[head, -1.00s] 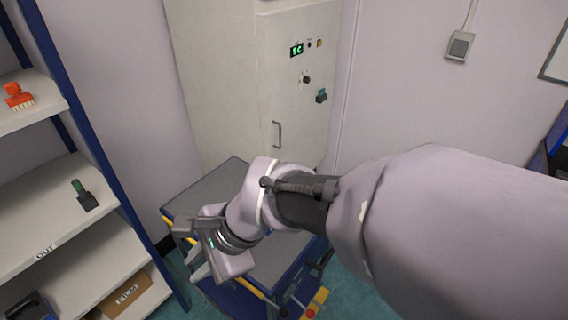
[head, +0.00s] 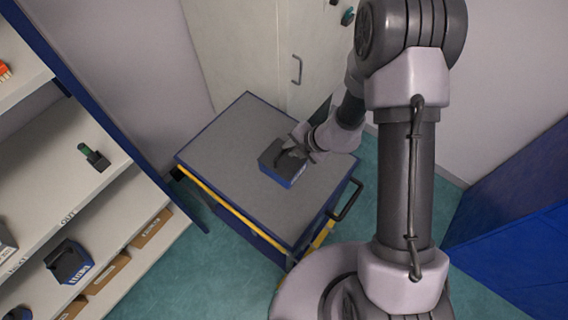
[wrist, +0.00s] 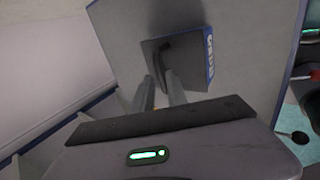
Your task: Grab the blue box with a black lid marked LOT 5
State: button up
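A blue box with a black lid (head: 284,165) sits on the grey top of the cart. Its lid has a raised dark handle, and a white-on-blue label on its side is too small to read surely. In the wrist view the box (wrist: 190,62) lies just ahead of the fingers, label to the right. My gripper (head: 297,148) is at the lid. In the wrist view its two fingertips (wrist: 161,77) are apart, close to the handle, one on each side of it as far as I can tell. Contact cannot be made out.
The cart (head: 225,140) has a dark push handle (head: 346,200) at its right. Another blue box with a black lid (head: 70,262) stands on the shelf at left. A green-topped dark object (head: 94,156) is on a higher shelf. A cabinet (head: 240,50) stands behind the cart.

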aim_at(285, 151)
jog(key=b+x, duration=0.1)
jog(key=x, duration=0.4)
jog(key=shift+w+a+f, duration=0.15)
jog(key=shift+a+f, duration=0.05)
jog(key=shift+f, duration=0.1)
jog(key=shift+r, duration=0.1)
jog(key=shift+c, duration=0.5)
grip_shut()
dwell(0.5)
